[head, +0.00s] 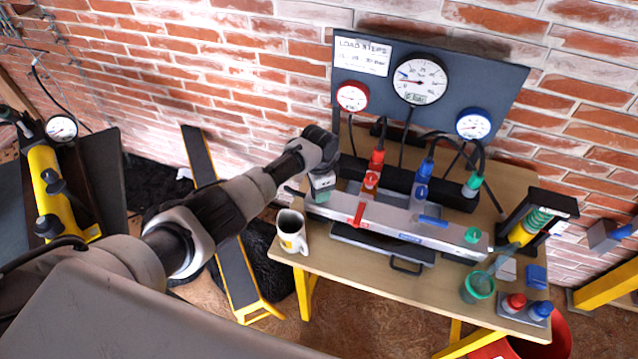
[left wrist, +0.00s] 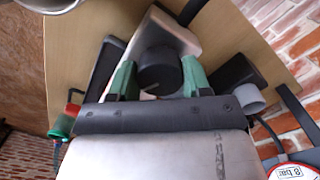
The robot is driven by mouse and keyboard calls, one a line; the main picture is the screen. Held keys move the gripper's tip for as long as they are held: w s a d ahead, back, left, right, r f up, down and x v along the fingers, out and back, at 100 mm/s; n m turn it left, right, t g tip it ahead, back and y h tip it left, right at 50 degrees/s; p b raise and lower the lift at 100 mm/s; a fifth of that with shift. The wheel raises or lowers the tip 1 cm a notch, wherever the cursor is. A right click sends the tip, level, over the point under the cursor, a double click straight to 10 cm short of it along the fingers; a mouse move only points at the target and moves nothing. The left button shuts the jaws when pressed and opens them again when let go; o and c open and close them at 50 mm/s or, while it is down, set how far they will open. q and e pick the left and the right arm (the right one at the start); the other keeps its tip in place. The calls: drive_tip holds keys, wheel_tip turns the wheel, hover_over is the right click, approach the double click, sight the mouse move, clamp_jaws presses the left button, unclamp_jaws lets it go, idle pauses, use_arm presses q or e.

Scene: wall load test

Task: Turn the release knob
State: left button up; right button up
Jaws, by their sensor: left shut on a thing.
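The release knob (left wrist: 160,70) is a dark round knob on the end of the silver manifold bar (left wrist: 185,38) in the left wrist view. My left gripper (left wrist: 160,82) has its green fingertips on either side of the knob and is shut on it. In the head view my left gripper (head: 321,190) is at the left end of the silver manifold bar (head: 390,222) on the wooden bench; it hides the knob there. My right gripper is not in view.
A white mug (head: 290,232) stands on the bench close to my left gripper. Red (head: 361,212) and blue (head: 433,221) levers sit on the bar. Behind stands a dark panel (head: 470,80) with three gauges and hoses. A green cup (head: 479,286) is at the bench's right.

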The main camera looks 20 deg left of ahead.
use_arm(q)
drive_tip(key=n+p, duration=0.1)
drive_tip(key=n, duration=0.3)
drive_tip(key=shift+n+p, duration=0.3)
drive_tip(key=shift+n, duration=0.1)
idle(0.4)
drive_tip(key=o, duration=0.9)
drive_tip(key=shift+o, duration=0.2)
drive_tip(key=shift+r, duration=0.6)
wheel_tip(320, 180, up, 10)
drive_tip(key=shift+f, duration=0.15)
